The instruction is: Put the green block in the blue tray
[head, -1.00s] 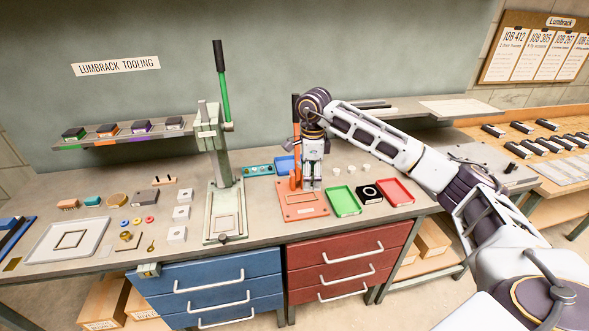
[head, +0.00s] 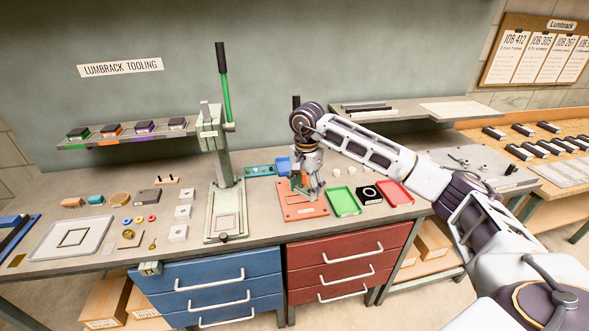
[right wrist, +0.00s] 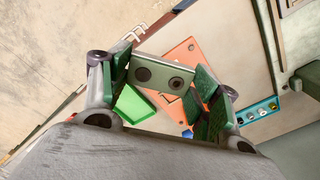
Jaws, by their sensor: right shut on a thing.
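My right gripper (head: 307,187) hangs over the orange press base in the head view. In the right wrist view its fingers (right wrist: 165,85) are shut on a dull green block (right wrist: 163,76) with two dark round marks on its face. The block is hard to make out in the head view. The blue tray (head: 283,164) lies at the back of the bench, just left of and behind my right gripper, partly hidden by the press and gripper. A small blue patch, perhaps this tray, shows below the block in the right wrist view. My left gripper is out of view.
The orange press base (head: 305,211) is below my gripper. A green tray (head: 343,201) and a red tray (head: 395,192) lie to its right. A teal button panel (head: 260,170) and a tall green-handled press (head: 222,150) stand to the left.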

